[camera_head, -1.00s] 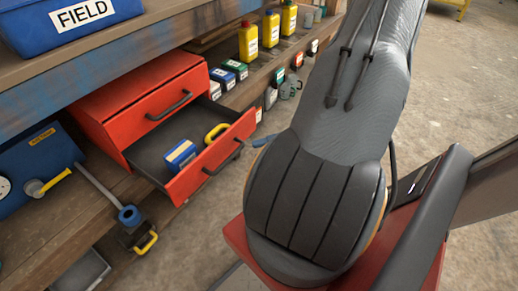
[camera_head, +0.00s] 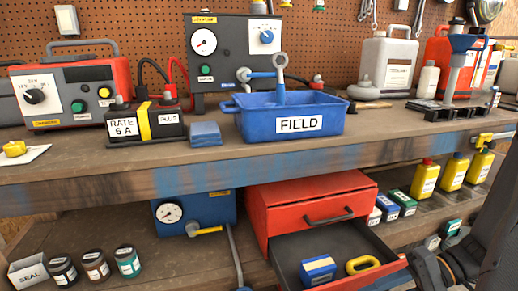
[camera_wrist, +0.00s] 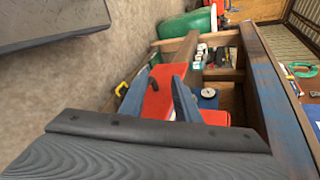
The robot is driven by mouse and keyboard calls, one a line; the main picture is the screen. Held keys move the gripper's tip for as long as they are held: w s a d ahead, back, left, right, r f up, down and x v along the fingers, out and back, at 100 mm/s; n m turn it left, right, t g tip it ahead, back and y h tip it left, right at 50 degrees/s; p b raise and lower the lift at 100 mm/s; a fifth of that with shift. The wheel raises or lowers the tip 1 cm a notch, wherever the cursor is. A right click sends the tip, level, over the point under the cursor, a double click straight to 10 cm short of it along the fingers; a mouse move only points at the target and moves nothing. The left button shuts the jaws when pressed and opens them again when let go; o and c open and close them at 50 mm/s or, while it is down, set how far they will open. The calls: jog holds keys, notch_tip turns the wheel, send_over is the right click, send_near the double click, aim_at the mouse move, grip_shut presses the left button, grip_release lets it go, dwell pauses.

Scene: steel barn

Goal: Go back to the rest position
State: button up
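My gripper (camera_wrist: 160,80) shows in the wrist view with its two blue fingers apart. No object is held between them; the red drawer cabinet (camera_wrist: 157,98) shows behind the gap. In the head view only part of my arm shows, dark, at the lower right edge, and the gripper is out of that picture. The red cabinet (camera_head: 285,207) stands on the lower shelf with its bottom drawer (camera_head: 372,277) pulled open. A blue and white box (camera_head: 318,270) and a yellow ring-like object (camera_head: 362,264) lie in the drawer.
The blue FIELD bin (camera_head: 240,122) stands on the workbench (camera_head: 130,176) with a grey-blue tool in it. A red charger (camera_head: 65,92), a battery (camera_head: 145,125) and jugs share the bench. Yellow bottles (camera_head: 425,178) stand right of the cabinet. Floor shows beside the bench in the wrist view.

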jog(key=s+a+r+n+h, duration=0.2)
jog(key=a+r+n+h, duration=0.35)
jog(key=a, duration=0.75)
jog(key=s+a+r+n+h, duration=0.1)
jog(key=a+r+n+h, duration=0.3)
jog(key=a+r+h, duration=0.55)
jog(key=d+r+m+y+p, duration=0.1)
jog(key=d+r+p, duration=0.5)
jog(key=p, duration=0.6)
jog(key=d+r+m+y+p, duration=0.1)
jog(key=d+r+m+p, duration=0.3)
jog(key=r+p, duration=0.6)
jog(key=s+d+p, duration=0.1)
jog(key=d+p, duration=0.1)
jog(key=shift+d+r, duration=0.2)
jog(key=shift+d, duration=0.1)
